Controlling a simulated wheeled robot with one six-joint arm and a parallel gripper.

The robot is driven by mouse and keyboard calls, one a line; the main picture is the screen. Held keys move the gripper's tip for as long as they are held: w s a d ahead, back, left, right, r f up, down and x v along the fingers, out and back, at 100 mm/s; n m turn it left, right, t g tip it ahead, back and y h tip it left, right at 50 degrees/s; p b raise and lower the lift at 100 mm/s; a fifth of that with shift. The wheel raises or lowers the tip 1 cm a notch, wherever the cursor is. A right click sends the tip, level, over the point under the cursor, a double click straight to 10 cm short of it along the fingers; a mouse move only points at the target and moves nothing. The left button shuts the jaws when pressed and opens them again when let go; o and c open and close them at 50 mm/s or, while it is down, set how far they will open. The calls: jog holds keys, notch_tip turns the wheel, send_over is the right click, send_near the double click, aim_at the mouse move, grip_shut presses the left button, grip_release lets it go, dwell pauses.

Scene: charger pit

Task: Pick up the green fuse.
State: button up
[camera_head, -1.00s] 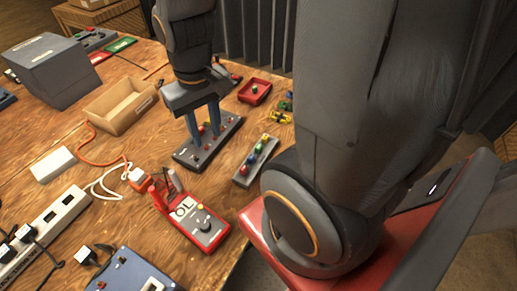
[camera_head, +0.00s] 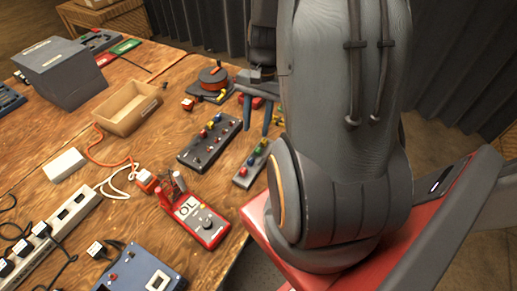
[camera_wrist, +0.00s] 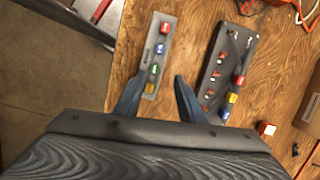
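A grey fuse strip (camera_head: 240,181) lies near the table's right edge and holds a row of coloured fuses. The green fuse (camera_wrist: 157,69) stands in this row between a blue fuse (camera_wrist: 160,48) and a yellow fuse (camera_wrist: 150,88); a red fuse (camera_wrist: 165,27) stands at the far end. The strip also shows in the wrist view (camera_wrist: 159,17). My gripper (camera_wrist: 158,76) is open and empty, its two fingers on either side of the strip in the wrist view. In the head view my gripper (camera_head: 257,118) appears above the table, behind the strip.
A dark fuse block (camera_head: 196,157) with several coloured parts lies left of the strip. A red multimeter (camera_head: 204,222) lies in front. A cardboard box (camera_head: 125,119) and an orange reel (camera_head: 213,75) stand further back.

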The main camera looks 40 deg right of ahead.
aim_at(258, 149)
jog(key=shift+m, duration=0.8)
jog(key=shift+s+d+p+x, duration=0.1)
jog(key=shift+d+p+x, duration=0.2)
jog(key=shift+x, duration=1.1)
jog(key=shift+s+d+p+x, duration=0.15)
jog(key=shift+p+x, duration=0.25)
jog(key=shift+x, duration=0.95)
jog(key=shift+d+p+x, duration=0.3)
jog(key=shift+p+x, duration=0.05)
jog(key=shift+x, duration=1.05)
jog(key=shift+f, duration=0.15)
grip_shut()
